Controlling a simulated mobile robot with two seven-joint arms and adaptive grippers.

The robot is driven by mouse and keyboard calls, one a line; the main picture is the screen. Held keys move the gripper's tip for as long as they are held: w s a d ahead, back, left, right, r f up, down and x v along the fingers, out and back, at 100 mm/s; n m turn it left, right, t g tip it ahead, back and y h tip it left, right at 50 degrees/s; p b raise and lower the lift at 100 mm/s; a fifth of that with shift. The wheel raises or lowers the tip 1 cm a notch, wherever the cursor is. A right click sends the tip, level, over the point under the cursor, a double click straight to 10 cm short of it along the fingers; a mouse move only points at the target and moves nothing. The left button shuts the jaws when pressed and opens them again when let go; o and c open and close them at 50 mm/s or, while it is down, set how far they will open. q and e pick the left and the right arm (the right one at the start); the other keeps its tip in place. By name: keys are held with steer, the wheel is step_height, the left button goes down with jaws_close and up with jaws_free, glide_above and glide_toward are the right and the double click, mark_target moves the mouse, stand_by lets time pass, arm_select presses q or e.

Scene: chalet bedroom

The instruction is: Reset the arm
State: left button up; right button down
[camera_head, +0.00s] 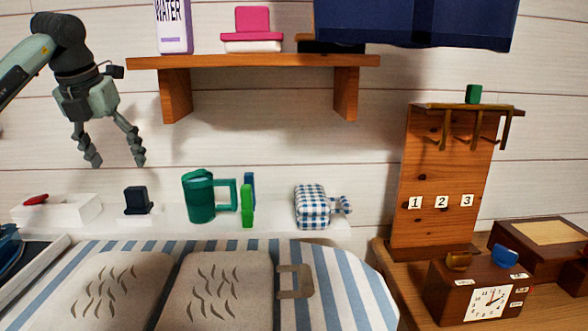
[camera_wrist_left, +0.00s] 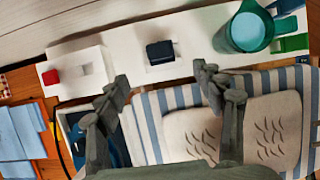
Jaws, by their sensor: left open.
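My left gripper (camera_head: 114,160) hangs at the upper left of the head view, fingers pointing down and spread apart. It is empty and in the air in front of the white wall, above the low white ledge. In the left wrist view its two fingers (camera_wrist_left: 165,85) are apart with nothing between them. Below and beyond them are a dark blue block (camera_wrist_left: 160,52) and a green mug (camera_wrist_left: 248,30), which also shows in the head view (camera_head: 199,198). My right gripper is in neither view.
A wooden shelf (camera_head: 250,62) carries a water carton (camera_head: 173,28) and a pink item (camera_head: 252,20). Below lies a striped bed (camera_head: 335,280) with two grey cushions (camera_head: 215,285). A wooden hook stand (camera_head: 430,175) and a clock box (camera_head: 480,290) stand at the right.

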mark_target(137, 186)
arm_select(q)
steer(key=x, duration=1.2)
step_height(137, 186, up, 4)
steer(key=shift+w+p, duration=0.1)
steer(key=shift+p, duration=0.3)
steer(key=shift+r, duration=3.1)
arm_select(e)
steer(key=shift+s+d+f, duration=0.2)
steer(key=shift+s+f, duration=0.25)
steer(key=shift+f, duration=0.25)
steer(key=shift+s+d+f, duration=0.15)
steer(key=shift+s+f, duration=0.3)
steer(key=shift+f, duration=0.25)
